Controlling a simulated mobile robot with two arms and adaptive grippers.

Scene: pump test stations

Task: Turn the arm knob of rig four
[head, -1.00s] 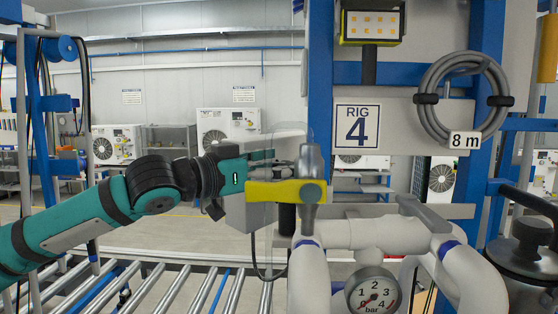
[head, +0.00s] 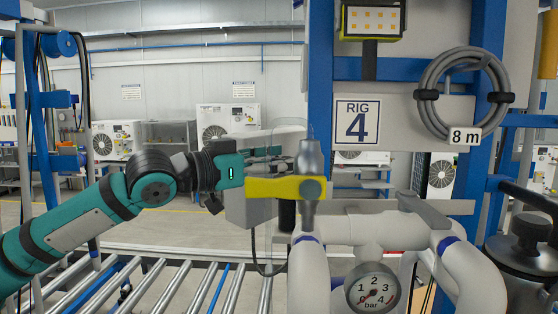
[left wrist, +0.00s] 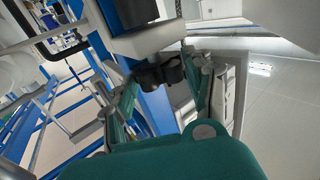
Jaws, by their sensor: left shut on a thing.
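The RIG 4 sign (head: 357,122) hangs on the blue frame in the head view. My left gripper (head: 268,168) reaches in from the left, at a grey box (head: 240,208) left of the sign. In the left wrist view my left gripper (left wrist: 163,85) has its fingers on both sides of a black knob (left wrist: 158,74) and is shut on it. In the head view the knob is hard to make out behind the yellow lever and the fingers. The knob's pointer or marking cannot be read. My right gripper is not in view.
A yellow lever (head: 268,188) on a metal valve stem stands close in front of the gripper. Thick white pipes (head: 390,233) and a pressure gauge (head: 371,290) are at the lower right. A roller conveyor (head: 185,285) runs below the arm. A coiled grey cable hangs at upper right.

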